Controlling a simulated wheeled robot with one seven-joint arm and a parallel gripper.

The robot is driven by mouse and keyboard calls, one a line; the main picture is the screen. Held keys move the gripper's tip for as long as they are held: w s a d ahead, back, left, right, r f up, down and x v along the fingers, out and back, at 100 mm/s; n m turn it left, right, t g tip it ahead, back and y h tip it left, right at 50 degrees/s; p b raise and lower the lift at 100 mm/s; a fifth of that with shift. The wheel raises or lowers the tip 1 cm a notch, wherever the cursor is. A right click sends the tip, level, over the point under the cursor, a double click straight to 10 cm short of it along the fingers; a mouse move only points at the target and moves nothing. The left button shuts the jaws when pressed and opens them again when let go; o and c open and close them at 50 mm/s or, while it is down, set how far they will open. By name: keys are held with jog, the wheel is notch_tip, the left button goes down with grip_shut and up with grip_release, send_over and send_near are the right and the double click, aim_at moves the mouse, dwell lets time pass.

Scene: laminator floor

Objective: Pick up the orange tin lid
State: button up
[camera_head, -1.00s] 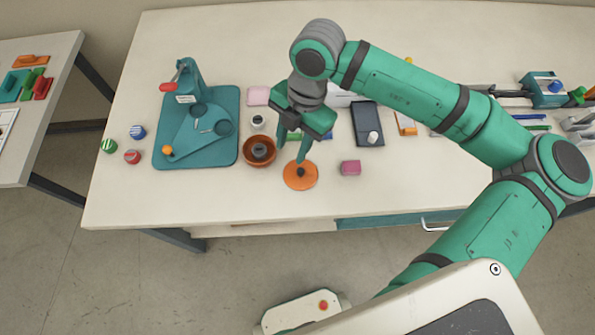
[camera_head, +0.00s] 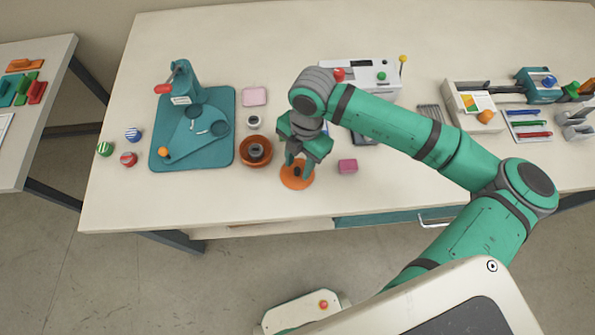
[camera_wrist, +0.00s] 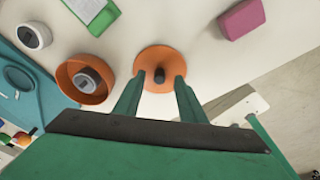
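The orange tin lid (camera_head: 297,179) is a flat round disc with a dark knob at its centre. It lies on the white table near the front edge, and it also shows in the wrist view (camera_wrist: 172,60). My gripper (camera_head: 299,165) points down over the lid. In the wrist view my gripper (camera_wrist: 157,85) is open, with its green fingers apart on either side below the knob (camera_wrist: 159,75). Nothing is between the fingertips. I cannot tell whether the fingertips touch the lid.
An orange tin (camera_head: 256,150) with a grey item inside stands just left of the lid. A magenta block (camera_head: 348,166) lies to its right. The teal badge press (camera_head: 195,130) is further left. The table front (camera_head: 255,205) is clear.

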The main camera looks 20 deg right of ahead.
jog(key=shift+a+f, duration=0.1)
jog(key=shift+f, duration=0.55)
jog(key=shift+w, duration=0.1)
grip_shut()
jog(key=shift+r, duration=0.1)
